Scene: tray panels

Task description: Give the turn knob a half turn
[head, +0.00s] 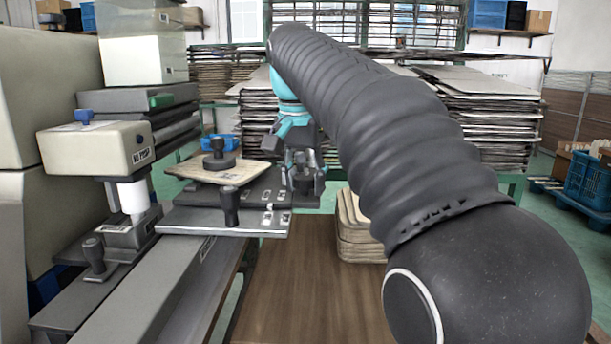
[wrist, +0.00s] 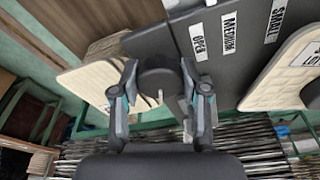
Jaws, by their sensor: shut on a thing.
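The turn knob (wrist: 158,82) is a dark round knob between my fingers in the wrist view, at the edge of a dark plate (wrist: 218,62) with the labels OPEN, MEDIUM and SMALL. My gripper (wrist: 160,72) is shut on it, one finger on each side. The knob is hard to make out there among the fingers. I cannot tell how far it is turned.
A pale tray panel (head: 187,169) with a black knob (head: 217,159) lies left of my gripper. A black upright handle (head: 230,206) stands in front of it. A stack of pale panels (head: 357,240) sits at the right on the brown table (head: 300,300). The table's front is clear.

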